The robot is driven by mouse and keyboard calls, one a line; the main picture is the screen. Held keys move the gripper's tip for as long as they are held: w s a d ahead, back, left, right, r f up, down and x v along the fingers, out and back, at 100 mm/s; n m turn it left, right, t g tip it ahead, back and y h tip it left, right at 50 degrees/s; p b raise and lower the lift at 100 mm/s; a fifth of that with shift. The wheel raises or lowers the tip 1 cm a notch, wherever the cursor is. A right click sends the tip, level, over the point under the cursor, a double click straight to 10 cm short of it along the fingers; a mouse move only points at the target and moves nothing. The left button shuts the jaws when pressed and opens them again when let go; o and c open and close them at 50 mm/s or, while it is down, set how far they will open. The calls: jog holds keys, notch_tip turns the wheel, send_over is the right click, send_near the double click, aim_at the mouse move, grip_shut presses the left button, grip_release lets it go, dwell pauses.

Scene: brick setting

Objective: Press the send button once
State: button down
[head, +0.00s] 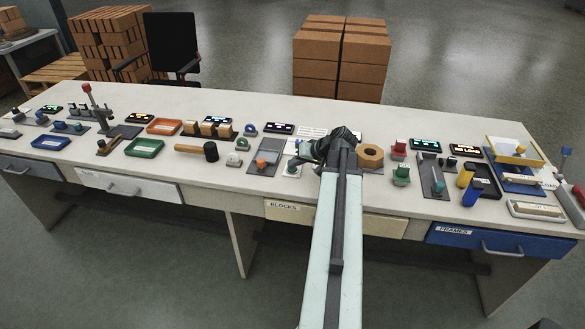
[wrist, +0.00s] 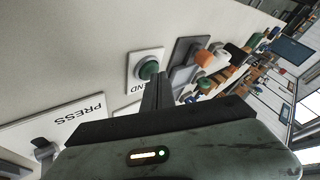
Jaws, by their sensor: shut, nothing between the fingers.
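The send button is a round green dome (wrist: 148,69) on a small white plate in the wrist view. In the head view the button's white plate (head: 291,170) lies just left of my gripper (head: 306,157), next to a grey plate with an orange knob. My gripper (wrist: 158,78) is shut and empty. Its tip is close to the button's right side in the wrist view; I cannot tell whether they touch.
A white panel reading "PRESS" (wrist: 80,122) is nearby. The grey plate with an orange knob (head: 266,158) stands left of the button, with a mallet (head: 205,150) farther left. A wooden hexagonal block (head: 370,156) is right of my arm. Bare table runs along the front edge.

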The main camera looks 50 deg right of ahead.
aim_at(295, 169)
jog(key=shift+f, duration=0.15)
dwell(0.3)
jog(key=shift+r+p, duration=0.8)
jog(key=shift+r, duration=0.1)
notch_tip(295, 169, up, 5)
jog(key=p, duration=0.5)
jog(key=shift+r, duration=0.15)
